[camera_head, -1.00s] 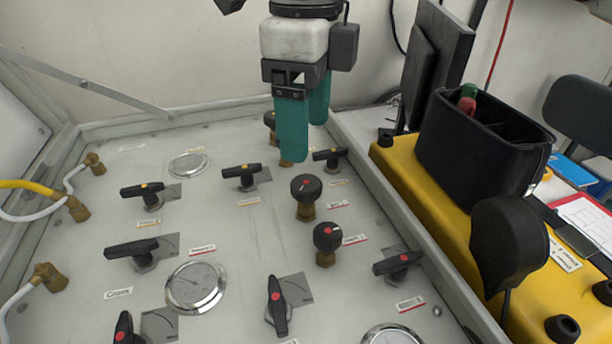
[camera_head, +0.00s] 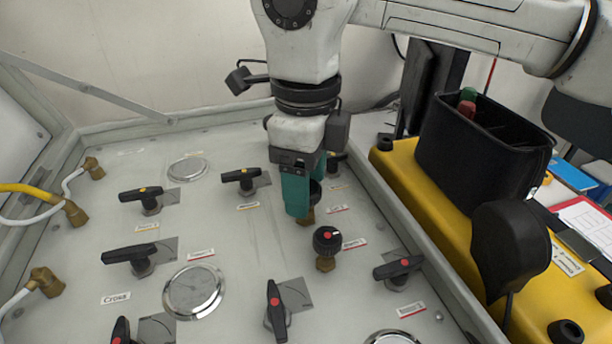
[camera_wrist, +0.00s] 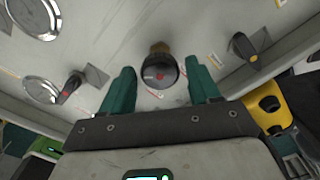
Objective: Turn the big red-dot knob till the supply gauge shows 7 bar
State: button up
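A round black knob with a red dot, the farther and seemingly larger of two, shows in the wrist view (camera_wrist: 157,73) between the fingertips of my gripper (camera_wrist: 159,70). In the head view this knob (camera_head: 315,194) is mostly hidden behind my gripper (camera_head: 308,195). The green fingers are open, with gaps on both sides of the knob. The nearer red-dot knob (camera_head: 327,239) stands on a brass stem in front of it. A large round gauge (camera_head: 194,290) lies left of the knobs; its reading is too small to tell, and I cannot tell which gauge is supply.
Black lever handles stand around, including a red-dot lever (camera_head: 277,309) and another red-dot lever (camera_head: 398,268). Another gauge (camera_head: 391,337) is cut off at the bottom edge. The panel's raised rim (camera_head: 400,215) and a yellow case (camera_head: 430,215) with a black bin (camera_head: 480,150) lie right.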

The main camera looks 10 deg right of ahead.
jog(key=c, duration=0.8)
jog(key=shift+m, duration=2.2)
jog(key=o, duration=1)
jog(key=shift+o, duration=0.2)
notch_tip(320, 180, up, 11)
jog(key=shift+f, duration=0.1)
dwell(0.6)
